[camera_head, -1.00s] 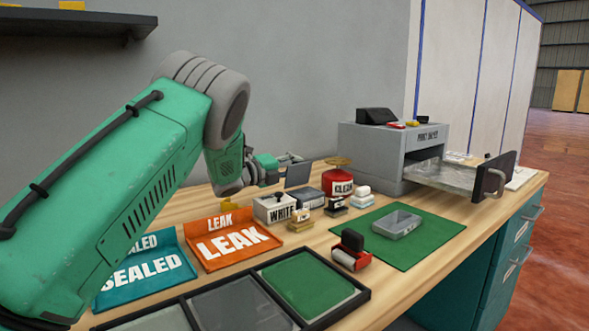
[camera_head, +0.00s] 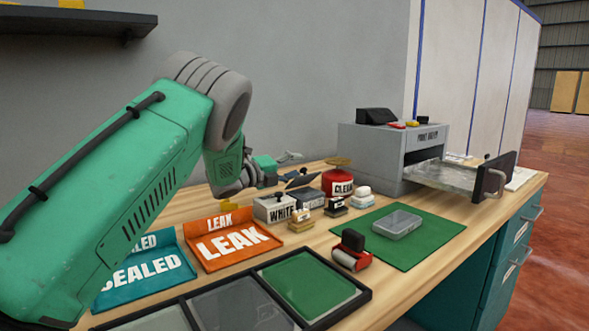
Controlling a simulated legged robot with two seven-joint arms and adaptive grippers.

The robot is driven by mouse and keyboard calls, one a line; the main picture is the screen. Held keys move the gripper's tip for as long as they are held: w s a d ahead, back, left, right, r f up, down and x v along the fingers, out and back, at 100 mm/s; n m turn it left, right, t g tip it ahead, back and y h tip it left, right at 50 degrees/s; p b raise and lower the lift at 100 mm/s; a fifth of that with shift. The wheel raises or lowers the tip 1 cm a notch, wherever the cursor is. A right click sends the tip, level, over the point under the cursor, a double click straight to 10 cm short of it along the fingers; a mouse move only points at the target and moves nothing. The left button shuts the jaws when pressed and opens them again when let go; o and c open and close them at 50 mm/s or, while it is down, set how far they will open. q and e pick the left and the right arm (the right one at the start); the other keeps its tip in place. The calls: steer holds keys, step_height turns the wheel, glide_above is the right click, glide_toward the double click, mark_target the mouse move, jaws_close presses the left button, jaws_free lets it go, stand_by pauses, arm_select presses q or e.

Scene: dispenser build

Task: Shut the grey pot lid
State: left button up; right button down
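The grey pot (camera_head: 311,196) is a low dark grey box on the bench, behind and to the right of the white-labelled pot. Its dark flat lid (camera_head: 302,181) is raised and tilted above it, not lying flat on the rim. My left gripper (camera_head: 289,166) is just behind and to the left of the lid, at about the lid's height or slightly above. A pale finger part shows above the lid. Whether the fingers touch the lid is not clear, and their opening is hard to read at this size. My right gripper is out of view.
The WHITE pot (camera_head: 274,210), stamps (camera_head: 335,207) and red CLEAR pot (camera_head: 338,184) stand close around the grey pot. A grey printer (camera_head: 378,150) is at the back right. Orange LEAK (camera_head: 225,245) and teal SEALED (camera_head: 145,277) trays lie in front. A clear case sits on the green mat (camera_head: 420,252).

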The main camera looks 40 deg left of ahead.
arm_select(q)
steer(key=v, duration=1.2)
